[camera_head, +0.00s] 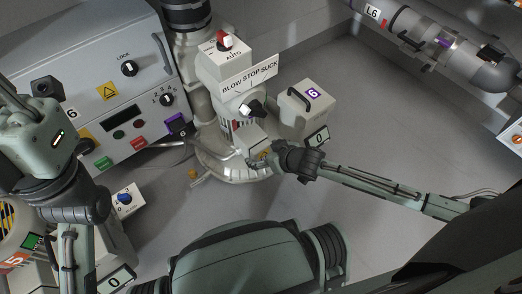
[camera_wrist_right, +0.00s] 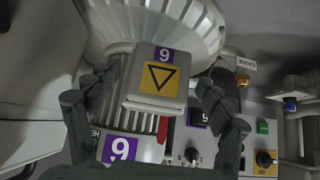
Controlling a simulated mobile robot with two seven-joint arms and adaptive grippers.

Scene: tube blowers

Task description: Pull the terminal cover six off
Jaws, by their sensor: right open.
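The terminal cover six (camera_wrist_right: 158,78) is a small pale box with a purple label and a yellow warning triangle, appearing upside down in the right wrist view. In the head view a pale box I take for it (camera_head: 250,139) sits low on the blower, below the black selector knob. My right gripper (camera_head: 262,158) is beside it; in the right wrist view its open fingers (camera_wrist_right: 150,90) stand on either side of the cover. A gap shows at each side, and I see no clear contact. My left arm shows at the left, but its gripper is not in view.
A pale box with a handle and purple 6 label (camera_head: 301,108) stands right of the blower. A grey control cabinet (camera_head: 85,75) with knobs and buttons stands at left. A large pipe (camera_head: 440,45) runs upper right. The floor at right is clear.

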